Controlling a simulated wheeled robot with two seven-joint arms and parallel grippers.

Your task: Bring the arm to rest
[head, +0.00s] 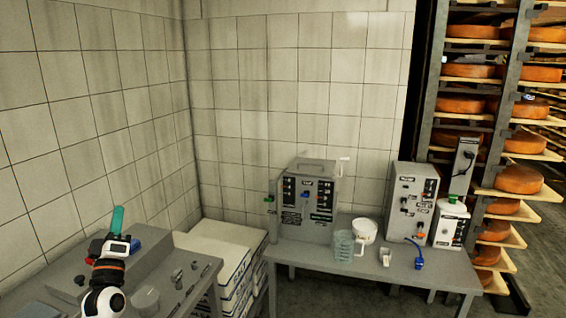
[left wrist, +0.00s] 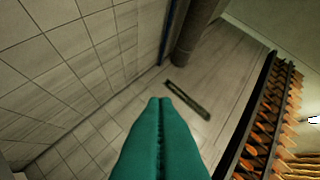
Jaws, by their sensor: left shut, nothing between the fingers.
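My left gripper (head: 118,219) shows at the lower left of the head view, with green fingers pointing up above a grey bench. In the left wrist view the two green fingers (left wrist: 160,104) lie side by side, shut and empty, pointing toward the tiled wall and ceiling. My left arm, white and black with an orange ring, comes in below it in the head view. My right gripper is in neither view.
A grey bench (head: 200,268) is under the left arm. White boxes (head: 225,245) are stacked beside it. A grey table (head: 330,262) holds a grey machine (head: 305,200), a white bucket (head: 364,230) and other devices. Cheese wheels (head: 519,179) fill racks at right. Space above the benches is clear.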

